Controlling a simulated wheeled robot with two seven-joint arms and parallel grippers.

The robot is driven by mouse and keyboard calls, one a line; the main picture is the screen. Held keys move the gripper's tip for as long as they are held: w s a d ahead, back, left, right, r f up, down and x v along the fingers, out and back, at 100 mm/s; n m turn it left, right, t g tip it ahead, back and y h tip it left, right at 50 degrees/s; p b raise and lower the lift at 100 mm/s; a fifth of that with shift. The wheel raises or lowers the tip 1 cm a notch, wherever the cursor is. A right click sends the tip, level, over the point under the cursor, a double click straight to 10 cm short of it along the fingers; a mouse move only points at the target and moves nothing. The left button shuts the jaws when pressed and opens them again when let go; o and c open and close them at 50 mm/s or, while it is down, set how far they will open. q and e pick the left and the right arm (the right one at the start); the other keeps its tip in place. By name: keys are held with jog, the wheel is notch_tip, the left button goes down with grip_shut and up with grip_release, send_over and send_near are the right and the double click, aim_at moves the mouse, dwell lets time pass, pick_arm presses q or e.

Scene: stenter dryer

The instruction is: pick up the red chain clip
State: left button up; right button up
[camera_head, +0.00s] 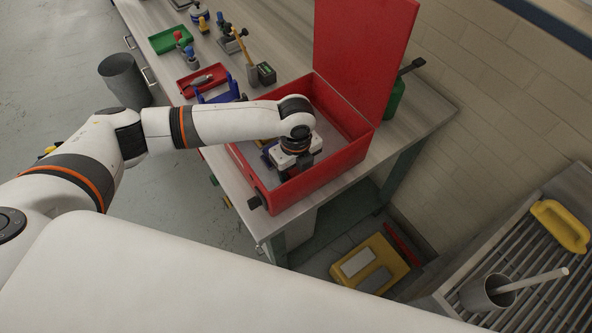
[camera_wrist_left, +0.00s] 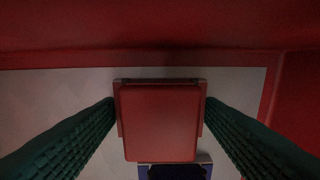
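The red chain clip (camera_wrist_left: 160,122) shows in the left wrist view as a red block with a darker edge at its top, above the pale floor of the red case. My left gripper (camera_wrist_left: 159,102) has its two dark green ribbed fingers spread, one along each side of the clip. The fingertips lie very close to its sides; whether they touch it is hard to tell. In the head view my left gripper (camera_head: 285,172) reaches down into the open red case (camera_head: 335,172), and the wrist hides the clip. My right gripper is not in view.
The case lid (camera_head: 362,50) stands up behind. A blue item (camera_wrist_left: 175,171) lies just below the clip in the left wrist view. A red tray (camera_head: 203,80) and a green tray (camera_head: 168,40) are farther along the bench. A green bottle (camera_head: 396,98) stands behind the case.

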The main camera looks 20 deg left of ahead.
pick_arm(q)
jog(key=c, duration=0.3)
jog(key=shift+r, duration=0.1)
